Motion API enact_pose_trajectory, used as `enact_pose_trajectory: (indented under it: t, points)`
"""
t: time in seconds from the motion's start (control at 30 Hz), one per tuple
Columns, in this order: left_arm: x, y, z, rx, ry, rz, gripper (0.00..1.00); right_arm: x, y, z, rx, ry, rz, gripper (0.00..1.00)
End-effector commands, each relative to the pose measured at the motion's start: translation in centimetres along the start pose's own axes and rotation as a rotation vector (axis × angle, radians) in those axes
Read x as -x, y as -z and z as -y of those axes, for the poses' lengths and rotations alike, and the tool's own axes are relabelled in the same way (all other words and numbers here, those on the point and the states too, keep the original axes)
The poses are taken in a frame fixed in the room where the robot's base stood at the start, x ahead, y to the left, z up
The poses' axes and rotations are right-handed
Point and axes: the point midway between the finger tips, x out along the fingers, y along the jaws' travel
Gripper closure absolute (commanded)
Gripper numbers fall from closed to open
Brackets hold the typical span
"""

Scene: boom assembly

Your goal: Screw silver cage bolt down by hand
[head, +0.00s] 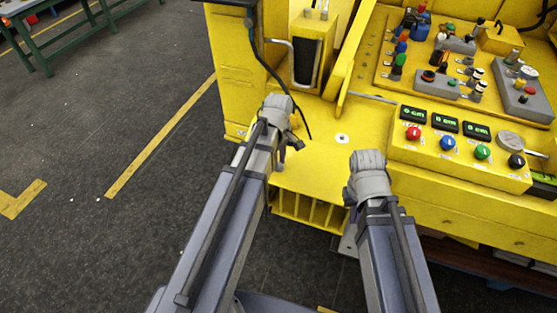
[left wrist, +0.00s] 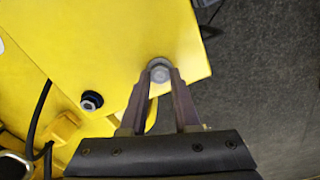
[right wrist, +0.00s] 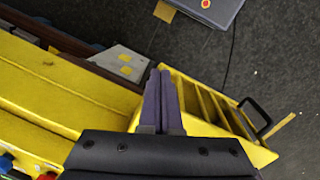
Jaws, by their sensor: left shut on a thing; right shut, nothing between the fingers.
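The silver bolt (left wrist: 159,72) stands at the edge of a yellow metal plate (left wrist: 190,40) in the left wrist view. My left gripper (left wrist: 160,80) is shut on its round head, one finger on each side. How deep the bolt sits is hidden from me. In the head view my left gripper (head: 291,146) is low beside the yellow machine, its fingertips hard to make out. My right gripper (right wrist: 158,76) is shut and empty, beside the slatted yellow cage (right wrist: 212,104). In the head view the right hand's fingers are hidden behind its wrist.
A second bolt with a dark washer (left wrist: 91,101) sits in the yellow plate, near a black cable (left wrist: 40,110). The button box (head: 460,150) and control panel (head: 450,60) lie right of my arms. Dark floor (head: 90,130) is open at left.

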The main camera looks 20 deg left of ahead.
Motion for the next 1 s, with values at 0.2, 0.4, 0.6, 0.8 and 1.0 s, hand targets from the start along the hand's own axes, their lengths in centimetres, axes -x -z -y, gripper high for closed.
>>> enact_pose_trajectory:
  t: [0.2, 0.4, 0.6, 0.8, 1.0]
  points:
    - [0.10, 0.11, -0.18, -0.205, -0.002, -0.003, 1.00, 0.10, -0.01, -0.01, 0.000, 0.000, 0.000, 1.00]
    - [0.11, 0.11, -0.22, -0.395, -0.002, -0.004, 1.00, 0.11, -0.01, -0.01, 0.000, 0.000, 0.000, 1.00]
    - [0.11, 0.11, -0.26, -0.584, -0.002, -0.004, 1.00, 0.11, -0.01, -0.01, 0.000, 0.000, 0.000, 1.00]
    - [0.11, 0.10, -0.29, -0.774, -0.002, -0.005, 1.00, 0.11, -0.01, -0.01, 0.000, 0.000, 0.000, 1.00]
    - [0.11, 0.08, -0.31, -0.964, -0.002, -0.005, 1.00, 0.11, -0.01, -0.01, 0.000, 0.000, 0.000, 1.00]
